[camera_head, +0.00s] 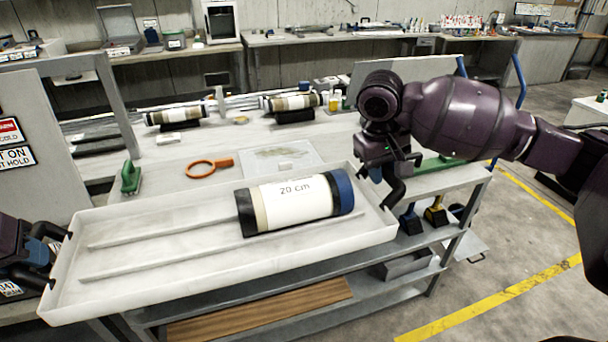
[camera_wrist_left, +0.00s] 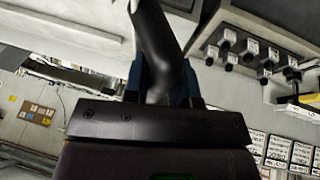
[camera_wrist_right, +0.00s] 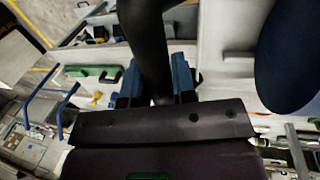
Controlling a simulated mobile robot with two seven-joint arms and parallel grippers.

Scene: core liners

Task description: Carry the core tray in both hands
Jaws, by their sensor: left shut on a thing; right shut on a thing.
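The white core tray (camera_head: 150,290) is long and shallow, with low rails along its floor. A core liner (camera_head: 296,203) marked "20 cm", white with a blue end and a black end, lies in its right half. My left gripper (camera_head: 48,256) is shut on the tray's black left handle, which shows in the left wrist view (camera_wrist_left: 155,45). My right gripper (camera_head: 385,178) is shut on the black right handle (camera_wrist_right: 150,45) at the other end. The tray looks roughly level, in front of the bench; I cannot tell if it touches the bench.
The grey bench (camera_head: 330,135) behind holds an orange ring tool (camera_head: 208,167), a green-handled tool (camera_head: 131,177) and more liners (camera_head: 290,103) on black stands. Shelves (camera_head: 260,310) lie below the tray. Open floor with yellow lines (camera_head: 490,300) is at right.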

